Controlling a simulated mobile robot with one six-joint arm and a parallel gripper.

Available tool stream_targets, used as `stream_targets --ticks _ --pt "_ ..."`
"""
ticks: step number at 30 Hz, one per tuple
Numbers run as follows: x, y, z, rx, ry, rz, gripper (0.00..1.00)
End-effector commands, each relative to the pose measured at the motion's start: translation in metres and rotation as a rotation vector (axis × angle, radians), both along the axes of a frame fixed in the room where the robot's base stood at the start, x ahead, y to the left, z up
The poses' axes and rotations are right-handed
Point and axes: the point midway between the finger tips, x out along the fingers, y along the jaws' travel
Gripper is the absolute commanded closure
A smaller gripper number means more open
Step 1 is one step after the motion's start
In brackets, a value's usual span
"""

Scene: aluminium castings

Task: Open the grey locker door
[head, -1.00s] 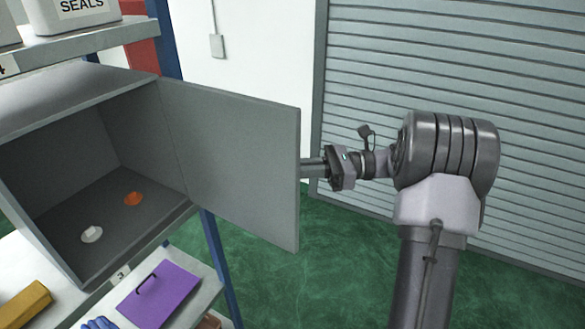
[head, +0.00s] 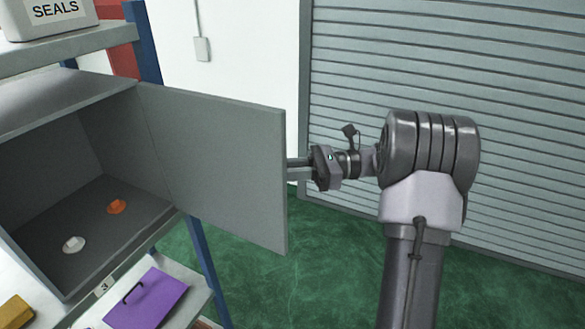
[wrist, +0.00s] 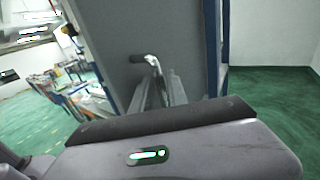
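The grey locker door (head: 215,165) stands wide open, swung out to the right from the grey locker (head: 60,225), and its inside face shows. My gripper (head: 297,169) is at the door's outer edge, on the far side, with the fingertips hidden behind the door in the head view. In the wrist view, my gripper's two fingers (wrist: 161,76) point at the outer face of the door (wrist: 120,35), with a gap between them. The handle (wrist: 139,58) is just ahead of the fingertips; I cannot tell whether they touch it.
An orange piece (head: 117,206) and a white piece (head: 74,244) lie inside the locker. A blue rack post (head: 203,260) stands below the hinge side. Green floor (head: 330,250) is free before the roller shutter (head: 480,90).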

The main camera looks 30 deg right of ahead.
Motion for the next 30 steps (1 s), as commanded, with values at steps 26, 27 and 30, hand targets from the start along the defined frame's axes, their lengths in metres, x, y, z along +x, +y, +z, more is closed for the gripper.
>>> stream_targets --ticks 26,27,30 --pt "-0.064 -0.155 0.005 0.000 0.002 -0.001 0.81" --pt "-0.065 -0.156 0.003 -0.001 0.001 -0.001 0.81" --pt "-0.065 -0.156 0.000 -0.001 0.000 0.000 0.81"
